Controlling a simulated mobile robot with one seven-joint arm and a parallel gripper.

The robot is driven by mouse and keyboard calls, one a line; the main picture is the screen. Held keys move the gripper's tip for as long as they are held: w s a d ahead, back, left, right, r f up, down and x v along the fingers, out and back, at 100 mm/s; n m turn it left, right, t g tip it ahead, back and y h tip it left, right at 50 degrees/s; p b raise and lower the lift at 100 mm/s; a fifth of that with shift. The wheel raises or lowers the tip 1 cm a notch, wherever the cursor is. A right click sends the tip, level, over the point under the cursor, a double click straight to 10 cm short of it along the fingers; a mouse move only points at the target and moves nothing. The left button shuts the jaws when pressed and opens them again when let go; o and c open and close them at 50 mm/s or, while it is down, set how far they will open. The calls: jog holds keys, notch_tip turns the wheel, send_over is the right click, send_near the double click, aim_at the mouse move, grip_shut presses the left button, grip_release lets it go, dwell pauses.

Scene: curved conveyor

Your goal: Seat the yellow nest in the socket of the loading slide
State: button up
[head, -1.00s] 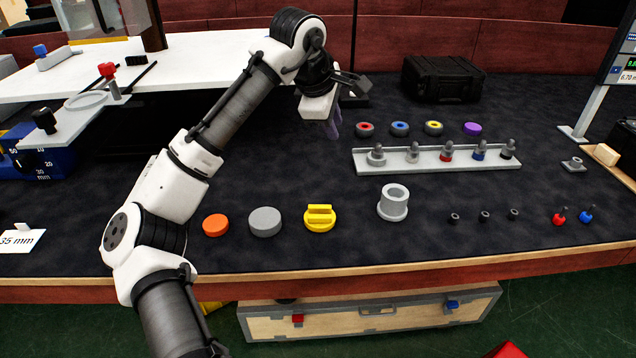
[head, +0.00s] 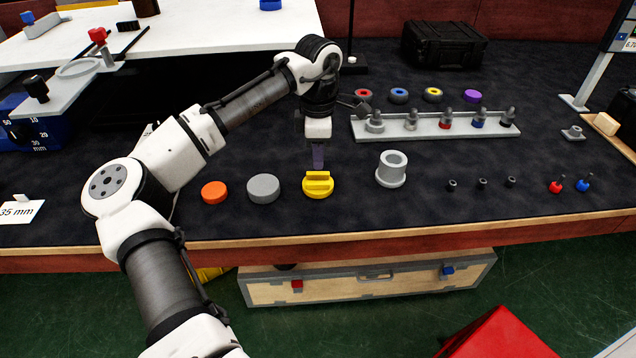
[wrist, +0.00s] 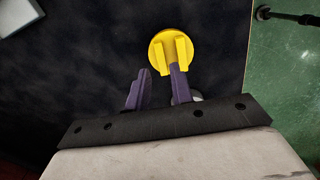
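I cannot tell whether a finger touches the nest. A grey plate with a ring-shaped opening (head: 52,85), apparently the loading slide, is at the upper left.
An orange disc (head: 214,192) and a grey disc (head: 263,188) lie left of the nest. A grey flanged cylinder (head: 391,170) stands to its right. A rail with several pegs (head: 435,132) is behind. A white raised board (head: 180,45) is at the upper left.

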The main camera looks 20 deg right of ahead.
aim_at(318, 172)
notch_tip(318, 172, down, 4)
jog(key=shift+s+f, duration=0.1)
grip_shut()
dwell(0.4)
notch_tip(318, 172, up, 20)
jog(key=p, duration=0.1)
